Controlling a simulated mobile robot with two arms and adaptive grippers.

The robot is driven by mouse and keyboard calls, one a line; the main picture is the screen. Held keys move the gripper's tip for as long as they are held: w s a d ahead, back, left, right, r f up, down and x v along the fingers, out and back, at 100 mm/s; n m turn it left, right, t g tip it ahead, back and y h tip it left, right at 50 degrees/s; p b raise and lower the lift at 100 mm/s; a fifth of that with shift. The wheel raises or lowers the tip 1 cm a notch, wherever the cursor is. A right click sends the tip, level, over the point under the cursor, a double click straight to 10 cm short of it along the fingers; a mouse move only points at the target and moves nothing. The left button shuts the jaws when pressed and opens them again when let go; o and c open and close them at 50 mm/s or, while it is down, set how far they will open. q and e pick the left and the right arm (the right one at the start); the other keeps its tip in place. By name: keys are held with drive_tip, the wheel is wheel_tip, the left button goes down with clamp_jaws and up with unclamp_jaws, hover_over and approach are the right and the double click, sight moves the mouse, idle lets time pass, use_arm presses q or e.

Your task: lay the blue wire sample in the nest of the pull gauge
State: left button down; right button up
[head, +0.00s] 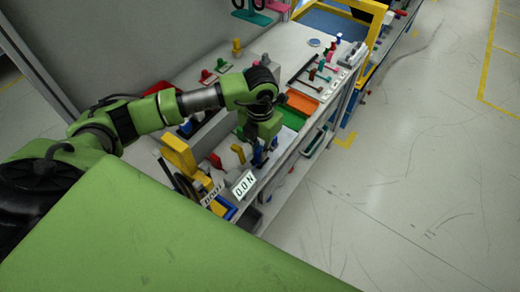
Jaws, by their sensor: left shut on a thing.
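My left gripper (264,147) points down over the front of the bench, just behind and to the right of a white display that reads 0.0N (243,184). It is shut on a small blue thing (258,156), which looks like the blue wire sample; the fingers hide much of it. The display appears to belong to the pull gauge, near a yellow block (180,155) and a white and red part (234,156). The nest itself is too small and covered to make out. I cannot tell whether the blue thing touches the gauge. My right gripper is not in view.
An orange tray (302,102) and a green tray (291,118) lie right of the gripper. A dark rack (308,74) with coloured handles stands farther back. Small red, green and yellow pieces stand behind my arm. The floor right of the bench is clear.

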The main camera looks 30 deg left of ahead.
use_arm(q)
drive_tip(key=shift+f, duration=0.4)
drive_tip(key=c, duration=2)
unclamp_jaws()
drive_tip(key=shift+r, duration=0.1)
wheel_tip(320, 180, up, 12)
drive_tip(key=shift+f, duration=0.1)
drive_tip(key=shift+d, duration=0.1)
